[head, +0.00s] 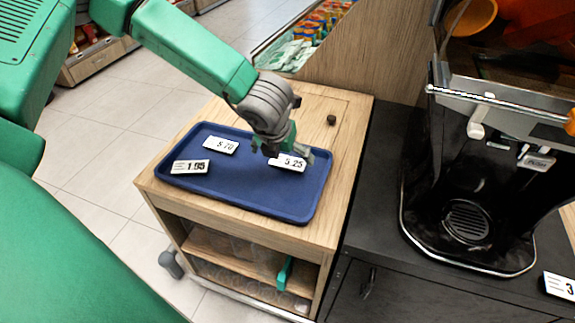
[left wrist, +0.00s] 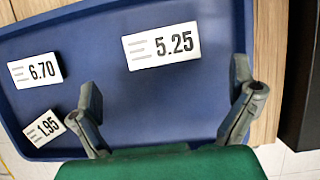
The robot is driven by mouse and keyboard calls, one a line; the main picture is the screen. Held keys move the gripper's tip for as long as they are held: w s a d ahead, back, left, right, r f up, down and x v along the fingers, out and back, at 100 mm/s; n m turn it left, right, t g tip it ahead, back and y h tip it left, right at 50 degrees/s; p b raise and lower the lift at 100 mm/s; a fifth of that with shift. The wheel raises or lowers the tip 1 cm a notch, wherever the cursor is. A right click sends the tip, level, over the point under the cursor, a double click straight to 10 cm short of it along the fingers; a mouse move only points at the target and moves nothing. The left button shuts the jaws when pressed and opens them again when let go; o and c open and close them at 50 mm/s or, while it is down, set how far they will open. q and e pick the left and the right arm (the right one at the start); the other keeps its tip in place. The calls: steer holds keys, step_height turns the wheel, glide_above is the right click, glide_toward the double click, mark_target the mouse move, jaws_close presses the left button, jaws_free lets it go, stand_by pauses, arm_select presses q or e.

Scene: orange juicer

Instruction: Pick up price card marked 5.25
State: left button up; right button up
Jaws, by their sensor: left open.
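The price card marked 5.25 (head: 289,163) lies flat on the blue tray (head: 270,207), toward its right end. It also shows whole in the left wrist view (left wrist: 161,46), beyond the fingertips and between their lines. My left gripper (head: 285,152) is over the tray at this card and covers part of it in the head view. In the left wrist view its two fingers (left wrist: 166,90) are spread apart with nothing between them. A card marked 6.70 (left wrist: 35,70) and a card marked 1.95 (left wrist: 44,128) lie on the tray to the left. My right gripper is not in view.
The tray rests on a wooden cart (head: 322,228) with open shelves below. A black juicer machine (head: 468,221) stands on a dark counter to the right. A small dark knob (head: 331,120) sits behind the tray. Another card (head: 560,287) is at the lower right edge.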

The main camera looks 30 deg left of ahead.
mark_target(285, 166)
arm_select(q)
steer(key=shift+a+f, duration=0.15)
steer(key=shift+f, duration=0.25)
steer(key=f, duration=0.1)
steer(key=w+f+b, duration=0.1)
steer(key=f, duration=0.2)
steer(key=shift+w+d, duration=0.15)
steer(key=shift+d, duration=0.2)
steer(key=shift+a, duration=0.3)
steer(key=c, duration=0.3)
steer(key=shift+a+f, duration=0.1)
steer(key=shift+a, duration=0.1)
steer(key=c, duration=0.8)
steer(key=shift+d, duration=0.2)
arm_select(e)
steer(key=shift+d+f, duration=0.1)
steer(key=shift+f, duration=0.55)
